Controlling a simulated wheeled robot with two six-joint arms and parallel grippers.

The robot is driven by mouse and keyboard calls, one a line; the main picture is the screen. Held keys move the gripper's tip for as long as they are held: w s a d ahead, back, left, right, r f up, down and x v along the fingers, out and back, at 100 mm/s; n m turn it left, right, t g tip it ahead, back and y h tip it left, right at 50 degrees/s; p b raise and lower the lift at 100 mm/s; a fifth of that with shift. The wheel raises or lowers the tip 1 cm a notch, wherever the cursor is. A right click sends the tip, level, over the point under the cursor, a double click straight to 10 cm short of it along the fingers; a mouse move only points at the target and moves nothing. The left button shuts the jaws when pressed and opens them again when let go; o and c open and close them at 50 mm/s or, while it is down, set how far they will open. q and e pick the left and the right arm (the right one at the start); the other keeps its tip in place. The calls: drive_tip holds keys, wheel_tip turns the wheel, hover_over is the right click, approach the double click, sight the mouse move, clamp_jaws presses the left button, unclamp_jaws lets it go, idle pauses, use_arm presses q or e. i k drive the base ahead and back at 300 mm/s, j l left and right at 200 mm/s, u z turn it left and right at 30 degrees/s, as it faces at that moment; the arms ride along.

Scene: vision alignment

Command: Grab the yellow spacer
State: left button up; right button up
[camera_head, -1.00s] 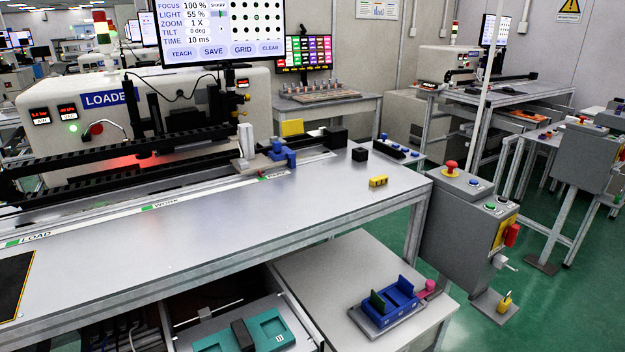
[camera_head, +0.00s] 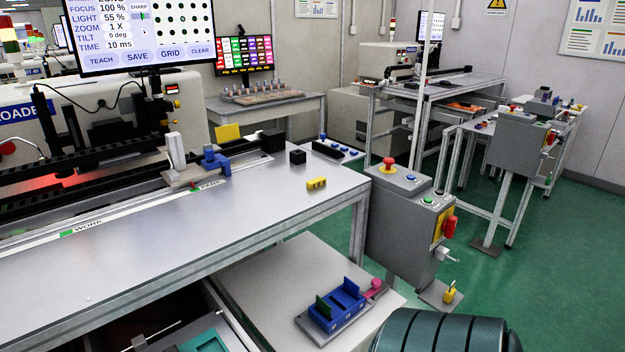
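The yellow spacer (camera_head: 316,183) is a small yellow block with dark notches. It lies on the grey metal bench top (camera_head: 240,225), close to its right front edge. A black cube (camera_head: 297,156) sits a little behind it. No gripper shows in the head view. A dark ribbed rounded shape at the bottom right edge looks like part of my own arm, with no fingers visible.
A grey control box (camera_head: 405,215) with a red button stands right of the bench. A blue fixture (camera_head: 337,305) sits on the lower shelf (camera_head: 265,285). A rail with a blue clamp (camera_head: 215,160) runs along the back. The bench around the spacer is clear.

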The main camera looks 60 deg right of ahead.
sight(314, 184)
drive_tip(key=k+l, duration=0.1)
drive_tip(key=l, duration=0.5)
drive_tip(key=k+l, duration=0.1)
drive_tip(key=l, duration=0.55)
drive_tip(key=k+l, duration=0.1)
drive_tip(key=l, duration=0.5)
